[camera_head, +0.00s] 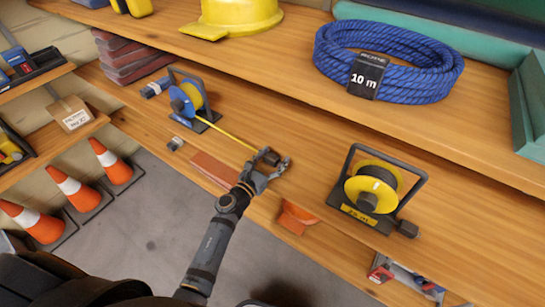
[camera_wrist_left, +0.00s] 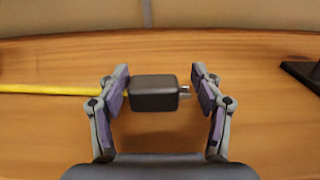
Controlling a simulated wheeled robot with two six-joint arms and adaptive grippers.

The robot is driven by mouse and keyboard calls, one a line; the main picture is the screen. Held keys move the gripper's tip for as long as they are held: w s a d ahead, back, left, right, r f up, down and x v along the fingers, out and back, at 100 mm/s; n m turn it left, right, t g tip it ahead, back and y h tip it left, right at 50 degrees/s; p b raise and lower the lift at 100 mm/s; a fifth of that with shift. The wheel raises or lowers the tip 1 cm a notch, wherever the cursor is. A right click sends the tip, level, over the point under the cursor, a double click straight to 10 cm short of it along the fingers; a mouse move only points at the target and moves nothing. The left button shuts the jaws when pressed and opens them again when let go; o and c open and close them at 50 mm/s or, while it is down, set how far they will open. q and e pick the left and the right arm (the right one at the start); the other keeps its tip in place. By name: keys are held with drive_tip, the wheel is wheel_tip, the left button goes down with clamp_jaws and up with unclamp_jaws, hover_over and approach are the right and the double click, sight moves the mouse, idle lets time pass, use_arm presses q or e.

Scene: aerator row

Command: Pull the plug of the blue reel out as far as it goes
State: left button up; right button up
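The blue reel (camera_head: 183,104), with yellow cable wound on it, stands in a dark frame on the lower wooden shelf, left of centre. Its yellow cable (camera_head: 232,138) runs out straight to the right, to a dark plug (camera_head: 284,161) well away from the reel. My left gripper (camera_head: 267,167) is at the plug. In the left wrist view the plug (camera_wrist_left: 154,93) lies between the spread fingers, prongs to the right and cable (camera_wrist_left: 45,89) to the left. Small gaps show beside it, so the fingers look open around it. My right gripper is not in view.
A yellow reel (camera_head: 375,187) in a dark frame stands right of the plug on the same shelf. A coiled blue rope (camera_head: 425,62) and yellow helmet (camera_head: 240,15) lie on the upper shelf. Orange cones (camera_head: 75,187) stand at left. Shelf between plug and yellow reel is clear.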

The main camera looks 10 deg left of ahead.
use_arm(q)
drive_tip(key=shift+a, duration=0.1)
drive_tip(key=v, duration=1.2)
drive_tip(key=s+a+f+n+g+y+p, duration=0.2)
drive_tip(key=s+a+f+n+g, duration=0.15)
drive_tip(key=f+n, duration=0.5)
drive_tip(key=s+a+f+n+g+y+p, duration=0.1)
drive_tip(key=s+a+f+n+g+y, duration=0.2)
drive_tip(key=f+n, duration=0.55)
drive_tip(key=s+a+f+n+g+y+p, duration=0.1)
drive_tip(key=s+a+f+n+y+p, duration=0.15)
drive_tip(key=s+f+n, duration=0.6)
drive_tip(key=s+a+f+n+g+p, duration=0.1)
drive_tip(key=s+f+n+g, duration=0.3)
drive_tip(key=s+f+n, duration=0.3)
drive_tip(key=s+a+f+n+g+p, duration=0.1)
drive_tip(key=s+f+n+g, duration=0.3)
drive_tip(key=s, duration=0.9)
wheel_tip(320, 180, down, 3)
drive_tip(key=n, duration=0.3)
drive_tip(key=shift+s, duration=0.4)
